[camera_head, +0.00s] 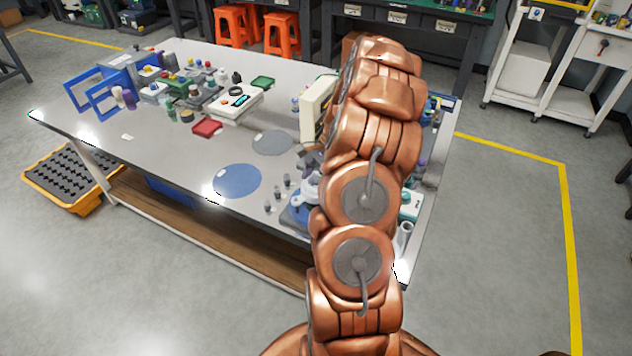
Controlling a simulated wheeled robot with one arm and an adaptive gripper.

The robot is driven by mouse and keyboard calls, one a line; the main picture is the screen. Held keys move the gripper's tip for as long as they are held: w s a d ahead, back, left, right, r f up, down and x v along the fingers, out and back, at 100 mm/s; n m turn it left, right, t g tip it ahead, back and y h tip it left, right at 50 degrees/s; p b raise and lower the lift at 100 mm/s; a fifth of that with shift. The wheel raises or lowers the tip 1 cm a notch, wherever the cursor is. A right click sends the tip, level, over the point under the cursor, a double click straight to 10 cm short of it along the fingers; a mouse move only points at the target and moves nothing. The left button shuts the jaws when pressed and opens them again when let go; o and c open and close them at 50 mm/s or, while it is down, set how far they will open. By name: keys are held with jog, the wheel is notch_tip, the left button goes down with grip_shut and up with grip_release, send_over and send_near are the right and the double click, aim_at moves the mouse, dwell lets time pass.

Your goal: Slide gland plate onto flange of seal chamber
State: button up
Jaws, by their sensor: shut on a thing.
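My copper-coloured arm reaches over the right part of the steel table and hides much of what lies behind it. A small dark part of my gripper (311,162) shows at the arm's left edge. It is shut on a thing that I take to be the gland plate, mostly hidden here. Just below the gripper, a pale grey-white body on a blue base (292,216) looks like the seal chamber. Its right side is behind my arm. I cannot tell whether the plate touches the flange.
Small grey cylinders (278,192) stand left of the blue base. A blue disc (237,181) and a grey disc (273,143) lie on the steel table (165,150). A cream upright device (316,108) stands behind. Bottles, frames and a red tray (207,128) crowd the far left.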

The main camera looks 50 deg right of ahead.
jog(key=shift+f, duration=0.25)
jog(key=shift+f, duration=0.35)
jog(key=shift+f+b, duration=0.75)
jog(key=shift+f, duration=0.9)
dwell(1.1)
jog(key=o, duration=1.4)
jog(key=shift+r+p, duration=0.9)
jog(key=shift+r, duration=3.6)
